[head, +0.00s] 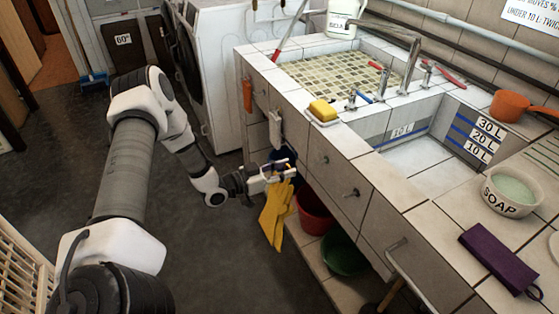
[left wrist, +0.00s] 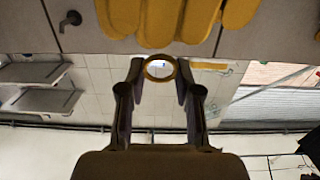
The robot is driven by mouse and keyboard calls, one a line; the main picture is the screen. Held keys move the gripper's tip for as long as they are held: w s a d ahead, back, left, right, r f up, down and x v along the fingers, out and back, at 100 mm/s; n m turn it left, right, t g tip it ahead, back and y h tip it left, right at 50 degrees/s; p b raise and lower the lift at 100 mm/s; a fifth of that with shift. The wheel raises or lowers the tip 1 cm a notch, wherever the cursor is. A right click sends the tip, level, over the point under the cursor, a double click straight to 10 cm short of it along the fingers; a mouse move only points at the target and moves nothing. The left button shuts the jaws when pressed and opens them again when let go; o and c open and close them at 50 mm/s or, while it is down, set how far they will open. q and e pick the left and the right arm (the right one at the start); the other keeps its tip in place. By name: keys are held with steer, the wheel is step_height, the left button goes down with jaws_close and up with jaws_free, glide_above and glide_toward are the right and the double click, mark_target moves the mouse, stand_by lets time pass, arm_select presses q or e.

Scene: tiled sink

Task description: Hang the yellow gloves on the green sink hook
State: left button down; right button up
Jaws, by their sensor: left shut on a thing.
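The yellow gloves (head: 275,212) hang fingers down beside the sink cabinet front in the head view. My left gripper (head: 280,172) is shut on them near their top end. In the left wrist view a yellow ring (left wrist: 147,70) sits between the fingertips of my left gripper (left wrist: 160,75), and large yellow glove fingers (left wrist: 160,22) show at the top edge. Small hooks or knobs stick out of the cabinet front, one at its middle (head: 325,160) and one lower right (head: 352,193). I cannot tell which is green. My right gripper is not in view.
An orange item (head: 247,95) and a white item (head: 276,130) hang on the cabinet front. A red bucket (head: 314,212) and a green bucket (head: 344,254) stand beneath the counter. Dark floor (head: 225,260) is free left of the cabinet.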

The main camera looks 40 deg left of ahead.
arm_select(q)
steer(key=shift+f+b+x, duration=0.3)
steer(key=shift+b+x, duration=1)
steer(key=shift+x, duration=0.4)
steer(key=shift+f+b+x, duration=0.3)
steer(key=shift+b+x, duration=0.95)
steer(key=shift+x, duration=0.45)
steer(key=shift+f+b+x, duration=0.35)
steer(key=shift+b+x, duration=0.95)
steer(key=shift+x, duration=0.4)
steer(key=shift+a, duration=0.1)
